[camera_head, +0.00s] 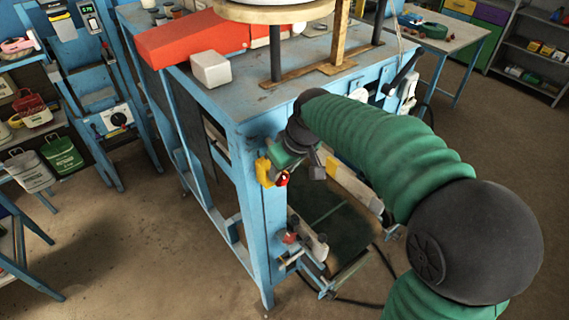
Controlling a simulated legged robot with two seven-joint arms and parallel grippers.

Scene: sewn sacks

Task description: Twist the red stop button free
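The red stop button (282,179) sits on a yellow housing (263,171) on the front corner leg of the blue sewing table (240,124). My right arm, in a green sleeve, comes in from the right. My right gripper (297,166) is right at the button, just above and beside it. It partly covers the button and housing. Its fingers are small and dark here, and I cannot tell whether they touch the button or how far apart they are. My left gripper is not in view.
On the table lie a red-orange piece (192,40) and a white block (211,69), below a round platform (274,10). A pedal assembly (335,235) and black cables are under the table. Shelves with bags (62,155) stand at left.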

